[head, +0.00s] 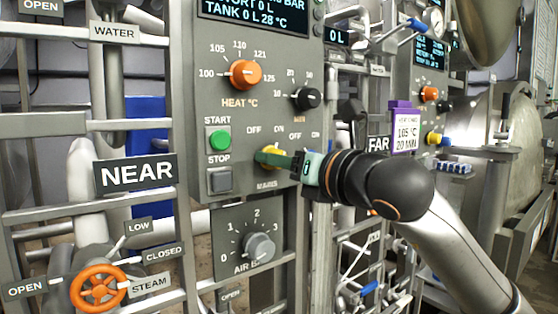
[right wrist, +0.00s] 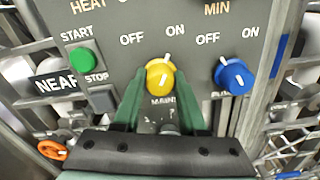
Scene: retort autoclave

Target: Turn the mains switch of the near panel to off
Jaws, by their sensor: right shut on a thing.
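The near panel (head: 200,110) carries a yellow mains switch (head: 268,151), a round knob low on its face, partly hidden by my gripper. In the right wrist view the yellow mains switch (right wrist: 160,75) stands between the OFF and ON labels, its white pointer mark tilted up and slightly right, toward ON. My right gripper (head: 266,158) has its green fingers shut on the knob. They flank the knob from below in the right wrist view (right wrist: 158,88). My left gripper is not in view.
A blue knob (right wrist: 235,76) sits right of the mains switch. The green start button (head: 220,140) and grey stop button (head: 220,180) are to its left. An orange heat knob (head: 245,74) is above, and a grey air knob (head: 259,247) below. Rails (head: 60,215) flank the panel.

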